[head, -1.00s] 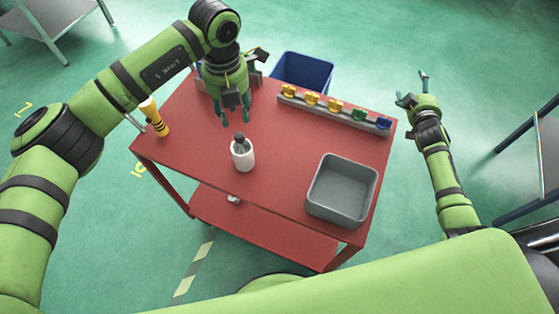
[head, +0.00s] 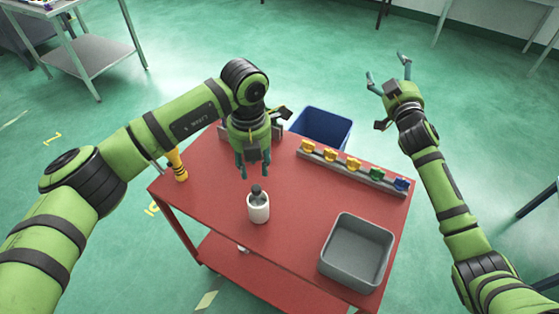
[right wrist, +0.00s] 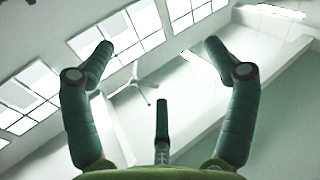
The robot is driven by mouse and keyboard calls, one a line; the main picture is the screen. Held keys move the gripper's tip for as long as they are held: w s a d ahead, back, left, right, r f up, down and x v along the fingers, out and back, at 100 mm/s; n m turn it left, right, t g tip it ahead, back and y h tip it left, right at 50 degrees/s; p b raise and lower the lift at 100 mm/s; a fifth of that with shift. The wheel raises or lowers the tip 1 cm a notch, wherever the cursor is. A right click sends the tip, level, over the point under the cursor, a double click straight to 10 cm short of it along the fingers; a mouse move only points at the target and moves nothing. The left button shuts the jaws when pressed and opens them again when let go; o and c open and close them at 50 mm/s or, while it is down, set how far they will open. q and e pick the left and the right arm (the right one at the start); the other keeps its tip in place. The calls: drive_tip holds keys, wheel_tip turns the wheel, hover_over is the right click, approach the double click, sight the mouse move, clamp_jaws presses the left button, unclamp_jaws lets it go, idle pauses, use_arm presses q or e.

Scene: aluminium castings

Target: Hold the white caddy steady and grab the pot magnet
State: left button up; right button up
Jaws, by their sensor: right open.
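The white caddy (head: 258,209) stands upright on the red cart, a small white cup. A dark grey piece with a rounded top (head: 256,190) sticks up out of it; this may be the pot magnet, but it is too small to be sure. My left gripper (head: 254,173) points down above and just behind the caddy, fingers apart and empty, not visibly touching it. My right gripper (head: 387,68) is raised beyond the cart's right side, open and empty. In the right wrist view its spread fingers (right wrist: 160,62) show only ceiling and windows behind them.
A blue bin (head: 320,128) stands behind.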

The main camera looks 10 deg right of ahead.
drive_tip(key=s+a+f+n+g+y, duration=0.1)
drive_tip(key=s+a+f+n+y, duration=0.15)
drive_tip(key=a+f, duration=0.5)
drive_tip(key=n+g+y, duration=0.2)
drive_tip(key=g+y, duration=0.4)
drive_tip(key=y, duration=0.1)
approach(267, 209)
drive_tip(key=x, duration=0.4)
drive_tip(key=shift+w+d, duration=0.15)
drive_tip(key=shift+w, duration=0.4)
drive_tip(key=shift+s+a+f, duration=0.1)
drive_tip(key=shift+a, duration=0.2)
drive_tip(key=shift+w+a+f, duration=0.15)
drive_tip(key=shift+w+a, duration=0.1)
drive_tip(key=x, duration=0.6)
drive_tip(key=shift+f, duration=0.15)
drive_tip(key=c, duration=1)
